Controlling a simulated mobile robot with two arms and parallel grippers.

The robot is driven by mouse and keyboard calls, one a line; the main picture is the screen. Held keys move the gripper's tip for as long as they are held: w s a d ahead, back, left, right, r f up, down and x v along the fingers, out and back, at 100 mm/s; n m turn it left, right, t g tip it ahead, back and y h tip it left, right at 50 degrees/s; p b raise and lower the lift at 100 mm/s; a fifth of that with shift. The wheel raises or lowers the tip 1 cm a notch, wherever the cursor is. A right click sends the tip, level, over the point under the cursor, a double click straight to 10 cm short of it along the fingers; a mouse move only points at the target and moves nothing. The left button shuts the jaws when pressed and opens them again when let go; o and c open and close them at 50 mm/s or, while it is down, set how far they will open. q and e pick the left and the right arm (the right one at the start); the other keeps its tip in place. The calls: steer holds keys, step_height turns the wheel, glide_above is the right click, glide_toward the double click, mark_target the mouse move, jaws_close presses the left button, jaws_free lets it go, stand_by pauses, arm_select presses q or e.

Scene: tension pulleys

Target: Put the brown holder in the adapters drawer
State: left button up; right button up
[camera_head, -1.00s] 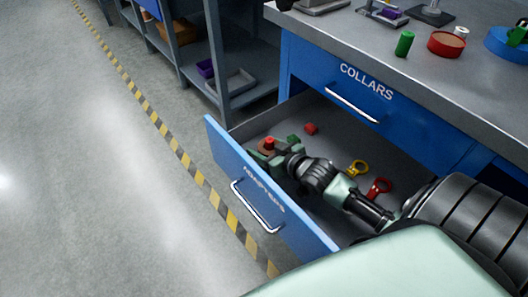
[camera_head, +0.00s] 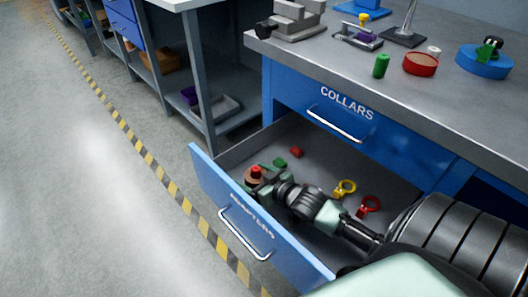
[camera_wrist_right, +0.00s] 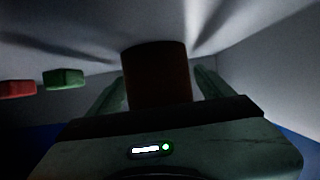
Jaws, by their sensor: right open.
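The adapters drawer (camera_head: 212,167) is pulled open under the bench, and its label shows on the blue front. The brown holder (camera_head: 250,181) is inside the drawer, near the front panel at its far-left end. A small red piece shows at its top in the head view. My right gripper (camera_head: 262,179) is low in the drawer at the holder, open. In the right wrist view the dark brown holder (camera_wrist_right: 157,75) stands between the two spread fingers; contact cannot be told. My left gripper is not in view.
Green (camera_head: 280,162) and red (camera_head: 296,152) blocks lie deeper in the drawer. Yellow (camera_head: 345,188) and red (camera_head: 369,206) ring pieces lie beside my right arm. The collars drawer (camera_head: 337,125) above is shut. The bench top (camera_head: 420,90) holds several parts.

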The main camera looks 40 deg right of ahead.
mark_target(260, 179)
steer(key=p+v, duration=0.1)
steer(key=v, duration=0.3)
steer(key=p+v, duration=0.1)
steer(key=v, duration=0.5)
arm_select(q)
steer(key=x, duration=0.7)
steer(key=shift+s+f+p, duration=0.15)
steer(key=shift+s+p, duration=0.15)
arm_select(e)
steer(key=shift+s+r, duration=0.2)
steer(key=shift+s, duration=0.3)
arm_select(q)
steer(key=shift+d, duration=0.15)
